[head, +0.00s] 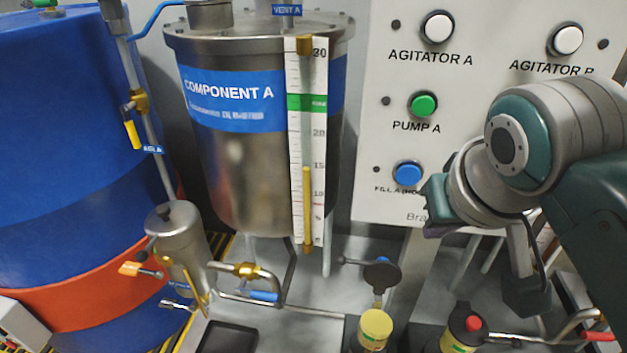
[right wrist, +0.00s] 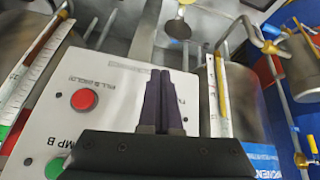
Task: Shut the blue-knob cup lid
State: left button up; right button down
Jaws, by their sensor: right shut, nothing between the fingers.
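An open cup with a yellow top (head: 375,326) stands at the bottom centre of the head view. A dark round lid (head: 382,273) stands raised behind it, swung away from the cup. My right gripper (head: 438,231) is above and to the right of the lid, in front of the control panel. In the right wrist view its dark fingers (right wrist: 161,72) are shut and empty. My left gripper is not in view.
A second cup (head: 458,340) to the right has a dark lid with a red knob (head: 473,323). Behind are the Component A tank (head: 235,165) and a button panel (head: 400,55). Pipes and valves (head: 245,270) lie left of the open cup. A blue drum (head: 70,130) fills the left.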

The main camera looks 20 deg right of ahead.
jog(key=m+b, duration=0.2)
jog(key=b, duration=0.4)
send_over(369, 268)
jog(key=s+d, duration=0.2)
jog(key=s, duration=0.2)
notch_tip(369, 268, down, 8)
pick_arm(q)
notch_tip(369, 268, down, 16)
jog(key=b, duration=0.6)
jog(key=shift+b, duration=0.35)
pick_arm(e)
jog(key=x, duration=1)
jog(key=shift+w, duration=0.45)
jog(key=shift+a, duration=0.1)
